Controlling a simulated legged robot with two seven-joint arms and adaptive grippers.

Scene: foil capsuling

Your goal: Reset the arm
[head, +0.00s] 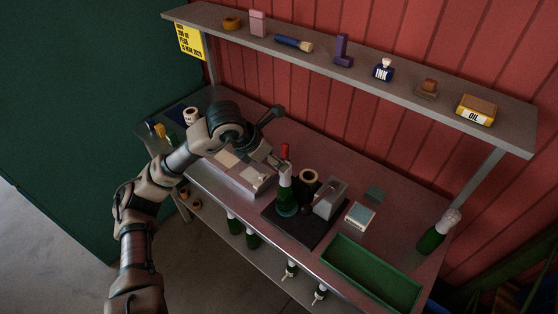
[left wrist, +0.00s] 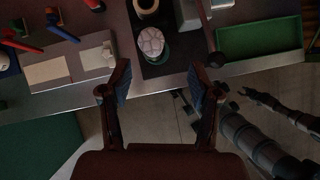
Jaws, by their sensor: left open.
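A green bottle (head: 287,198) with a pale top stands on the black mat (head: 268,222) on the bench. In the left wrist view its white, wrinkled top (left wrist: 151,42) shows beyond the fingertips, with green glass below. My left gripper (head: 274,162) is close to the bottle's neck in the head view; I cannot tell if it touches. In the left wrist view my left gripper (left wrist: 158,88) has its two fingers wide apart with nothing between them. A red upright piece (head: 284,151) shows just above the bottle's top.
A tape roll (head: 308,178) and a grey device (head: 329,199) stand beside the bottle. A green tray (head: 372,272) lies at the front right, with a foil-topped bottle (head: 436,234) at the right end. A shelf (head: 400,88) with small items runs above the bench.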

